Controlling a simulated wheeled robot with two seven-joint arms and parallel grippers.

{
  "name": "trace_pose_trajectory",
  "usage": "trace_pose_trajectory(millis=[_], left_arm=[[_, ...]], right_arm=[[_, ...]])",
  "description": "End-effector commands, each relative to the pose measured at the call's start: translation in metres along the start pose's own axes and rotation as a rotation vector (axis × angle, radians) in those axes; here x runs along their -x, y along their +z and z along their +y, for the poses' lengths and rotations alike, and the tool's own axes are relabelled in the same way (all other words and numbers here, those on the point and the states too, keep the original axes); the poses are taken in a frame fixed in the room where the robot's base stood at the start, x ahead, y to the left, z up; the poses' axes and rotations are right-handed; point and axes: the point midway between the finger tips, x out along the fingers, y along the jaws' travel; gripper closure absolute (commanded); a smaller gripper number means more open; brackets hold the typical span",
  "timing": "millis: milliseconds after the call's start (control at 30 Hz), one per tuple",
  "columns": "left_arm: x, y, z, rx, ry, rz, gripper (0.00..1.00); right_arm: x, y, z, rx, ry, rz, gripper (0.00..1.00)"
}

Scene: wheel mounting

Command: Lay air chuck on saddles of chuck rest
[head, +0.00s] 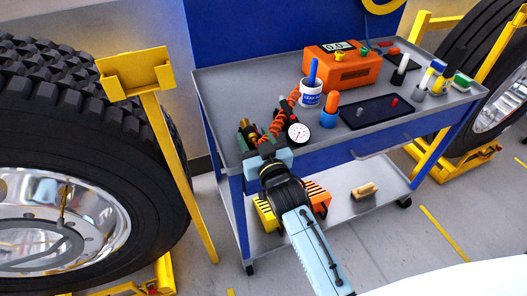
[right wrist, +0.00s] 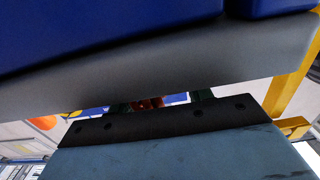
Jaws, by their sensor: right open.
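The air chuck (head: 279,123), with a dark handle, an orange coiled hose and a round white gauge (head: 298,133), is at the near left corner of the cart top. A brass-coloured fitting (head: 247,132) shows beside it. My right gripper (head: 262,149) is open at that corner, its fingers close to the air chuck; contact cannot be told. Its dark body fills the lower right wrist view (right wrist: 160,122), where the chuck cannot be made out clearly. A yellow post with a notched bracket top (head: 137,72) stands left of the cart; it may be the chuck rest. My left gripper is out of view.
The grey-topped cart (head: 235,85) holds an orange box (head: 342,66), a white cup (head: 311,93), an orange-blue bottle (head: 329,112), a dark tray (head: 374,111) and several small bottles. A large wheel (head: 70,190) stands left, another (head: 490,60) right.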

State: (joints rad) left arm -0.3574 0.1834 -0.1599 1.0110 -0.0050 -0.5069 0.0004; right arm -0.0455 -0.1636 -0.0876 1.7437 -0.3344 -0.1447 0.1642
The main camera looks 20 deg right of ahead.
Motion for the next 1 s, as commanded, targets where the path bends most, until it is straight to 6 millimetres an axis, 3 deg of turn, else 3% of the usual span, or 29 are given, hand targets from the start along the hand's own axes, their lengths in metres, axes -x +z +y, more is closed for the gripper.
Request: trace_pose_trajectory(millis=[300,600,1000], left_arm=[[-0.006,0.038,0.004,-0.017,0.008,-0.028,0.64],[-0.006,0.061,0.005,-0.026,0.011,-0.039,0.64],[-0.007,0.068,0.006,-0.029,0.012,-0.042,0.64]], right_arm=[[0.061,-0.001,0.0,0.0,0.001,-0.005,0.5],[0.113,0.0,0.0,0.0,0.0,-0.004,0.5],[0.127,0.0,0.0,-0.001,0.001,-0.001,0.5]])
